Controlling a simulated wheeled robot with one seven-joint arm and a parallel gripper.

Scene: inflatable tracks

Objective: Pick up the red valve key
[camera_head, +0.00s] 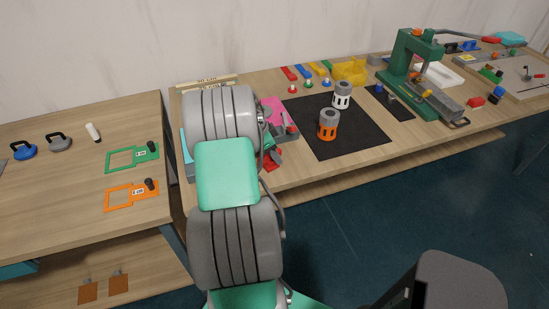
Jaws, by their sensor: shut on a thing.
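My own grey and green arm rises through the middle of the camera_head view and covers the left part of the long workbench (240,83). My gripper is hidden behind the arm's upper grey joint, so I cannot see its jaws or what is between them. A red piece (268,161) shows just right of the arm, low beside a grey part; it is too small and covered to tell whether it is the red valve key. A red-handled tool (289,73) lies at the back of the bench, beside a blue one and a yellow one.
A black mat (360,139) holds an orange-and-grey cylinder (328,124) and a white-and-grey one (342,95). A pink item (275,111) lies right of the arm. A green press (408,70) stands further right. The left table (80,178) holds orange and green frames.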

